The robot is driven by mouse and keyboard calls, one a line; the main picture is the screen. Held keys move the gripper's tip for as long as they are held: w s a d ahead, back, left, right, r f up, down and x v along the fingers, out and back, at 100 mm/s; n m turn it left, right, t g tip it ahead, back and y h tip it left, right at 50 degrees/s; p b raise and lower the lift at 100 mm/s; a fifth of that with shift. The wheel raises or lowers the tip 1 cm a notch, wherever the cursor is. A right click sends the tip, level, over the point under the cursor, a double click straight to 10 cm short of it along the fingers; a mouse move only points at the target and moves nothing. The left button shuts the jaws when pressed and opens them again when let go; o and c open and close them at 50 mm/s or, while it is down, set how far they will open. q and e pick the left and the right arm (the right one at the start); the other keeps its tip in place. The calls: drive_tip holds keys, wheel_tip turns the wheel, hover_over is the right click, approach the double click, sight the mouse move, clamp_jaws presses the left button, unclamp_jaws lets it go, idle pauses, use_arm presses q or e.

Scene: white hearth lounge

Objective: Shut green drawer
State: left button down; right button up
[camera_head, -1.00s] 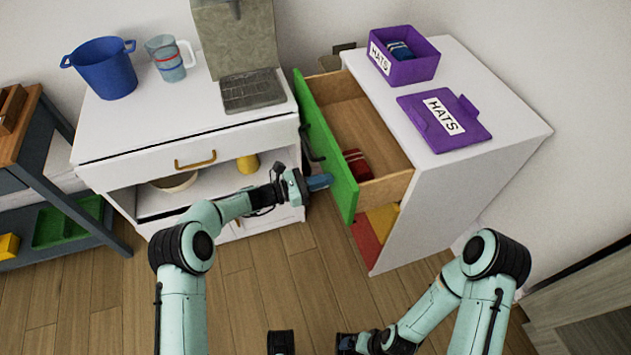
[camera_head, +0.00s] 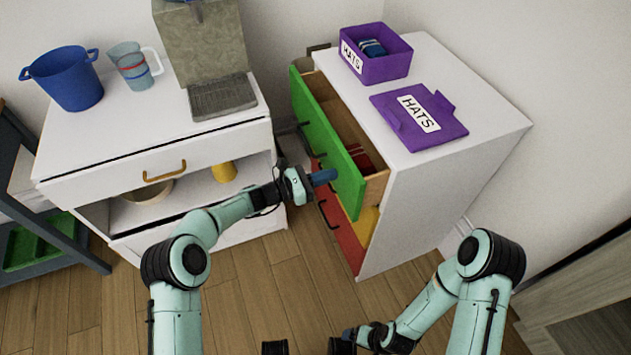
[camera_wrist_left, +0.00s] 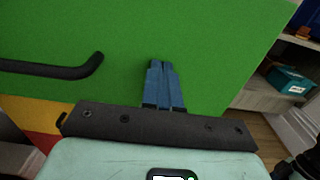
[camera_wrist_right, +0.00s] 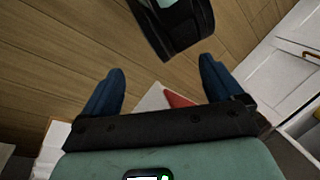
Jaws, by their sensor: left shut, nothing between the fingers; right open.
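The green drawer (camera_head: 327,143) is the top drawer of the white cabinet at the right, and it stands partly open. Its wooden inside shows, with a red item (camera_head: 360,157) in it. My left gripper (camera_head: 330,176) is shut and empty, with its blue fingertips at the green front near the right end. In the left wrist view the shut fingers (camera_wrist_left: 161,75) point at the green front (camera_wrist_left: 200,40), beside the black handle (camera_wrist_left: 60,70); whether they touch it is hard to tell. My right gripper (camera_wrist_right: 160,90) is open and empty, low over the floor.
On the cabinet top (camera_head: 470,100) stand a purple hats box (camera_head: 376,66) and its purple lid (camera_head: 445,135). A red drawer front (camera_head: 345,235) is below. A white counter (camera_head: 120,120) at left bears a blue bucket (camera_head: 65,80) and a jug (camera_head: 133,68). Wooden floor (camera_head: 270,280) is clear in front.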

use_arm(q)
drive_tip(key=b+x, duration=0.1)
drive_tip(key=x, duration=0.2)
drive_tip(key=b+x, duration=0.2)
drive_tip(key=x, duration=0.1)
drive_tip(key=shift+d+f+b, duration=0.2)
drive_tip(key=shift+d+b, duration=0.1)
drive_tip(key=shift+w+d+r+b, duration=0.1)
drive_tip(key=shift+w+d+b, duration=0.1)
drive_tip(key=shift+d+b, duration=0.15)
drive_tip(key=shift+d+r, duration=0.15)
drive_tip(key=shift+r, duration=0.05)
use_arm(e)
drive_tip(key=w+d+f+t+h, duration=0.1)
drive_tip(key=w+d+f, duration=0.2)
drive_tip(key=f, duration=0.3)
drive_tip(key=shift+w, duration=0.55)
use_arm(q)
drive_tip(key=shift+d+r, duration=0.1)
